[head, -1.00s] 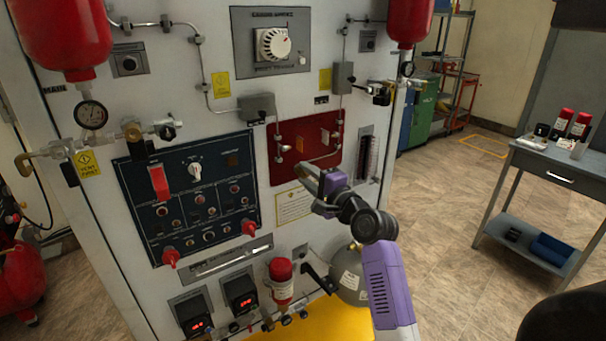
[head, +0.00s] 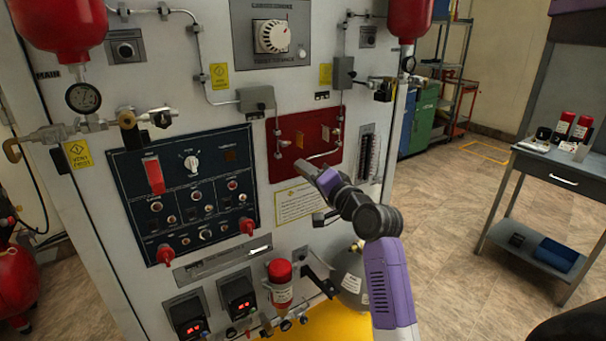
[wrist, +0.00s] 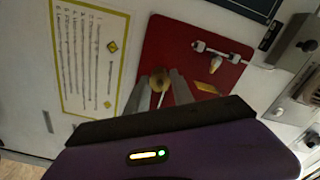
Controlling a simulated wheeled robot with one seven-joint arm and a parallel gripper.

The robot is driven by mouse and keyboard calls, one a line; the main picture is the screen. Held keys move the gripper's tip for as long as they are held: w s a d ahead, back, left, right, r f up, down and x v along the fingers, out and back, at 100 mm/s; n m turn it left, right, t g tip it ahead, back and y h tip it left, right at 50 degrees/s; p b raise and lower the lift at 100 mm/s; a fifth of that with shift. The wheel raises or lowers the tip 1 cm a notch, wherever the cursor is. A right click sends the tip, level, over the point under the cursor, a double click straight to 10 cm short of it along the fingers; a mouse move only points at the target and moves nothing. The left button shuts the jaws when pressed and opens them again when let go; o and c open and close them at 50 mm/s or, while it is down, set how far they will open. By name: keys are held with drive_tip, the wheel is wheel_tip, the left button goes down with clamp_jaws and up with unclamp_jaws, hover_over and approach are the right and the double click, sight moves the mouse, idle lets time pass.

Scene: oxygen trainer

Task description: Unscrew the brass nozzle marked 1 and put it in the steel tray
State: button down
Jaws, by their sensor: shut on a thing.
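In the wrist view my gripper (wrist: 160,88) is shut on a small round brass nozzle (wrist: 160,78), held between the two grey fingertips in front of the red panel (wrist: 170,38). I cannot read a mark on it, and I cannot tell whether it is still joined to the panel. In the head view my gripper (head: 303,168) is at the lower left part of the red panel (head: 290,160), and its fingers hide the nozzle. A second small brass-coloured fitting (wrist: 215,64) sits on the panel beside a metal pipe. I cannot make out the steel tray for certain.
A white instruction placard (head: 299,203) is just below the red panel. A dark control panel (head: 185,200) with switches is to the left. A grey side table (head: 545,175) with red-capped bottles stands at the right. Open floor (head: 450,215) lies between.

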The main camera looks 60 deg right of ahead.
drive_tip(key=shift+f, duration=0.15)
drive_tip(key=shift+f+n+b, duration=0.15)
drive_tip(key=shift+n+b, duration=0.5)
drive_tip(key=shift+n, duration=0.15)
drive_tip(key=shift+n+b, duration=0.35)
drive_tip(key=shift+n, duration=0.65)
drive_tip(key=shift+n+b, duration=0.4)
drive_tip(key=shift+n, duration=0.1)
drive_tip(key=c, duration=1.1)
unclamp_jaws()
drive_tip(key=shift+r, duration=0.2)
drive_tip(key=shift+s+a, duration=0.1)
